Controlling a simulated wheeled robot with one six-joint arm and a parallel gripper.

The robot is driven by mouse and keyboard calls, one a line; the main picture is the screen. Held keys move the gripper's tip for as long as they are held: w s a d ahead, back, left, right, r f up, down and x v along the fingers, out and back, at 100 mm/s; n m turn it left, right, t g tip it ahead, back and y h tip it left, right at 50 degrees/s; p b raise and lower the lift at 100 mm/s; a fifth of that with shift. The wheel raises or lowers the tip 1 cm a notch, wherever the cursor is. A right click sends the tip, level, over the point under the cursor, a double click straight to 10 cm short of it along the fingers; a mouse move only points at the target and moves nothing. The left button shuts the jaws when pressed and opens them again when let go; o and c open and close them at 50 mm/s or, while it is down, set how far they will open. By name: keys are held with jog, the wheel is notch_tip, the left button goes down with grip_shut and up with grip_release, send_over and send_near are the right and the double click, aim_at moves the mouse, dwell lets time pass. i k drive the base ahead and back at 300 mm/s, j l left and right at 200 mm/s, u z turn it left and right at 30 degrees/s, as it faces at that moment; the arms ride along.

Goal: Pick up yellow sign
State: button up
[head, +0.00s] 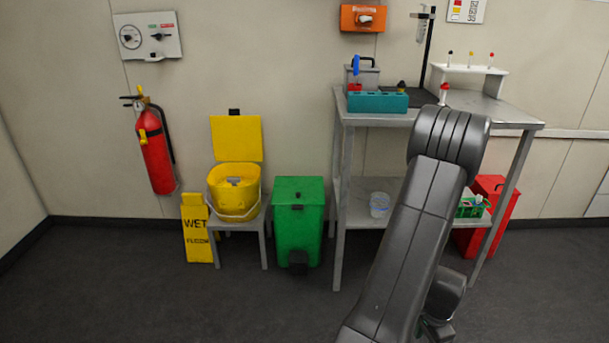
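The yellow sign (198,230) stands on the floor near the wall, at the left of the head view. It is upright and reads "WET FLOOR" in dark letters. Its right edge is close to a grey stool, and I cannot tell whether they touch. My arm rises from the bottom right of the view, well to the right of the sign. A small part at the lower right edge of the arm may belong to my gripper, but its fingers cannot be made out.
A yellow bucket (234,190) with a raised lid sits on the grey stool (263,247). A green bin (299,220) stands right of it. A metal table (480,110) stands further right. A red extinguisher (155,150) hangs above the sign. The floor in front is clear.

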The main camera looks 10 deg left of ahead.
aim_at(195, 213)
jog(key=i+j+u, duration=0.25)
jog(key=j+u, duration=0.2)
jog(key=i+j+u, duration=0.3)
jog(key=u, duration=0.2)
jog(key=i+j+u, duration=0.25)
jog(key=i+u, duration=0.2)
jog(key=i+j+u, duration=0.1)
jog(key=i+u, duration=0.2)
jog(key=u, duration=0.2)
jog(key=i+u, duration=0.35)
jog(key=i, duration=1.05)
jog(key=i+z, duration=0.25)
jog(key=z, duration=0.25)
jog(key=i+j+z, duration=0.1)
jog(key=i+z, duration=0.15)
jog(key=z, duration=0.2)
jog(key=i+j+z, duration=0.15)
jog(key=z, duration=0.35)
jog(key=i+j+z, duration=0.1)
jog(key=i+z, duration=0.3)
jog(key=i+j+z, duration=0.2)
jog(key=z, duration=0.25)
jog(key=i+j+z, duration=0.25)
jog(key=z, duration=0.15)
